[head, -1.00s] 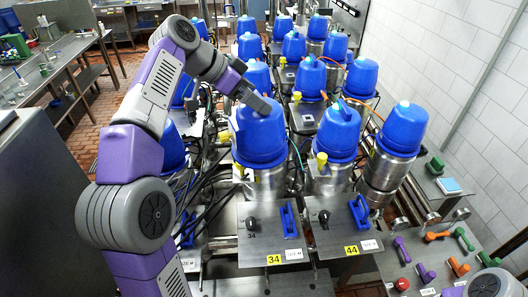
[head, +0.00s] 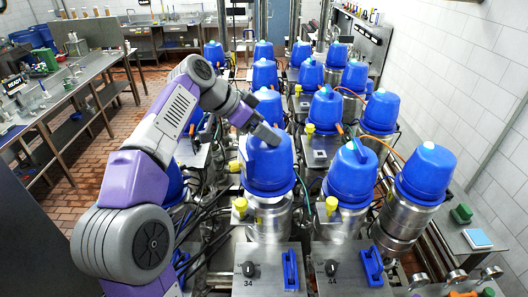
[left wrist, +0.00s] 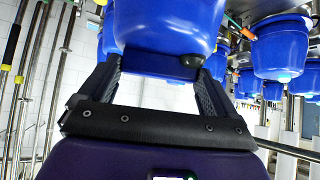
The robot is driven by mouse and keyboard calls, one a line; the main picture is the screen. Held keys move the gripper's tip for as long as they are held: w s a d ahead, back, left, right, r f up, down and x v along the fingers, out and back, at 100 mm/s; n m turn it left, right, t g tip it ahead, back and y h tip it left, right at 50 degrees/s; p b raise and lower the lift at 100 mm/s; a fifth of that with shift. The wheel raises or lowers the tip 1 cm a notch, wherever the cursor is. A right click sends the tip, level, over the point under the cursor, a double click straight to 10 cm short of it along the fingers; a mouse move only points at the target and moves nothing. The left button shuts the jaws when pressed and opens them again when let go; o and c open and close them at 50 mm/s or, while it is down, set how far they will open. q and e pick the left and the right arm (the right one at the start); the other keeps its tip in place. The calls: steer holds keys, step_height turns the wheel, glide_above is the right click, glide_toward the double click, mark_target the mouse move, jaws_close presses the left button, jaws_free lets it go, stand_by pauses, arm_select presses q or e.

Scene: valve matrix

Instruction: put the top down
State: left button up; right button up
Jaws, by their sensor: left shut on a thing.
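My left gripper (head: 276,134) is shut on a blue top (head: 268,168), at its upper part. This top is upright over the metal cylinder (head: 270,222) behind the panel marked 34 (head: 266,270). A pale strip shows between the top's lower rim and the cylinder; I cannot tell whether they touch. In the left wrist view, the gripper's dark fingers (left wrist: 163,75) stand on either side of a blue body, the top (left wrist: 165,25). My right gripper is not in view.
A blue top with an orange piece (head: 350,175) stands close on the right, behind the panel marked 44 (head: 348,268). Another blue top (head: 427,172) is further right. Several more stand in rows behind. A steel bench (head: 60,100) is at left.

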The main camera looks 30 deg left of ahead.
mark_target(264, 145)
arm_select(q)
steer(key=f, duration=0.4)
steer(key=shift+w+b, duration=0.25)
steer(key=shift+b, duration=0.05)
steer(key=shift+f, duration=0.4)
steer(key=shift+f+b, duration=0.45)
steer(key=o, duration=1.6)
